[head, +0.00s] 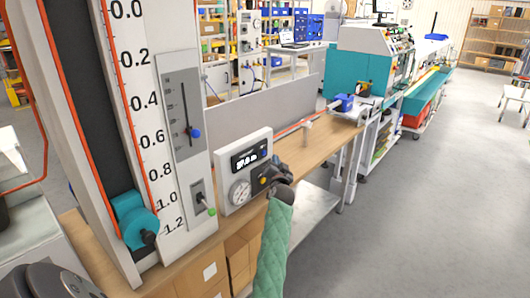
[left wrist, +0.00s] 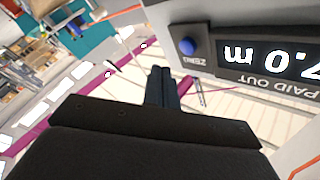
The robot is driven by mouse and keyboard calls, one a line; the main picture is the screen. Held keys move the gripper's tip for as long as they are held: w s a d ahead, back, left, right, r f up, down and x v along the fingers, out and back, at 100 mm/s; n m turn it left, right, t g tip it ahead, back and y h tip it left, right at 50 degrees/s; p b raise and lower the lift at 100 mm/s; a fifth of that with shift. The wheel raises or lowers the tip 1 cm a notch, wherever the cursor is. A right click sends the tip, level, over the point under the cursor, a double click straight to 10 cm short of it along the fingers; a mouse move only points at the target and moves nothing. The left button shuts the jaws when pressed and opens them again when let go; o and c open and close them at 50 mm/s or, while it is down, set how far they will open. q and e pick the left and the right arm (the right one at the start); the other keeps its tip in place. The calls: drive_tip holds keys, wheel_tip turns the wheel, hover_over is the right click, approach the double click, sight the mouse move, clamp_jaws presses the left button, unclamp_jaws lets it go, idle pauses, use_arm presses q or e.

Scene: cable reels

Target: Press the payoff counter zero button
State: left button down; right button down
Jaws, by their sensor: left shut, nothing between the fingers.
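The payoff counter is a light grey panel (head: 228,183) on the bench, with a dark display (head: 248,157) above a round dial (head: 240,192). In the left wrist view the display (left wrist: 270,57) appears upside down, with PAID OUT lettering and part of its digits cut off. The blue zero button (left wrist: 187,46), labelled ZERO, sits beside the display. My left gripper (head: 270,170) is in front of the panel's right side. In the left wrist view its fingers (left wrist: 161,75) are shut and empty, just lower left of the button in the picture; contact is not visible. My right gripper is not in view.
A tall scale board (head: 175,170) with a blue-knobbed slider and a green-tipped lever stands left of the counter. A teal machine (head: 360,70) stands farther back. The floor at right is open.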

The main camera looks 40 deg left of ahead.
sight(264, 153)
use_arm(q)
drive_tip(key=shift+w+a, duration=0.1)
drive_tip(key=shift+a, duration=1.05)
drive_tip(key=shift+a, duration=0.2)
idle(1.1)
drive_tip(key=shift+a, duration=0.25)
drive_tip(key=shift+a, duration=0.45)
idle(0.8)
drive_tip(key=shift+d, duration=0.15)
drive_tip(key=shift+d+b, duration=0.35)
drive_tip(key=shift+d, duration=0.35)
drive_tip(key=shift+d, duration=0.15)
